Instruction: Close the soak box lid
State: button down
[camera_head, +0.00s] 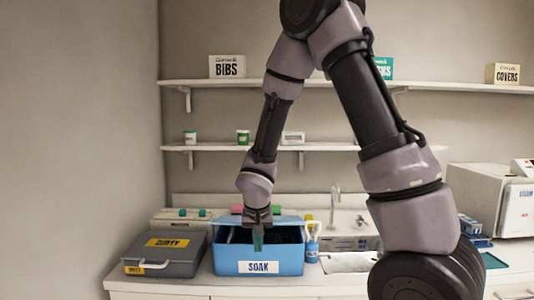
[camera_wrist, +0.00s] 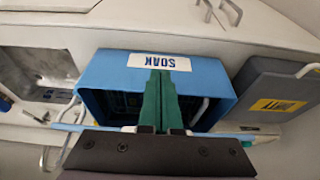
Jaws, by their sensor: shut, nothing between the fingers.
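The blue soak box (camera_head: 232,260) stands on the counter with its white SOAK label facing front. Its top is open and the inside looks dark. A lighter blue panel, which looks like the raised lid (camera_head: 288,220), stands along the back edge. In the wrist view the box (camera_wrist: 215,75) appears with its label at the top, and the lid's edge (camera_wrist: 262,135) shows as a thin strip beyond the opening. My gripper (camera_head: 257,246) points down with its green fingers together and empty, over the box opening. In the wrist view the fingertips (camera_wrist: 160,74) reach near the front rim; contact cannot be told.
A grey case with a yellow DIRTY label (camera_head: 168,243) stands close left of the box. A small blue bottle (camera_head: 312,248) stands close to its right, before the sink (camera_head: 350,262). Shelves (camera_head: 200,148) hang above. A white steam unit (camera_head: 490,198) stands far right.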

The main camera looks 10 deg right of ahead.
jog(key=shift+f, duration=0.55)
jog(key=shift+r, duration=0.1)
dwell(0.9)
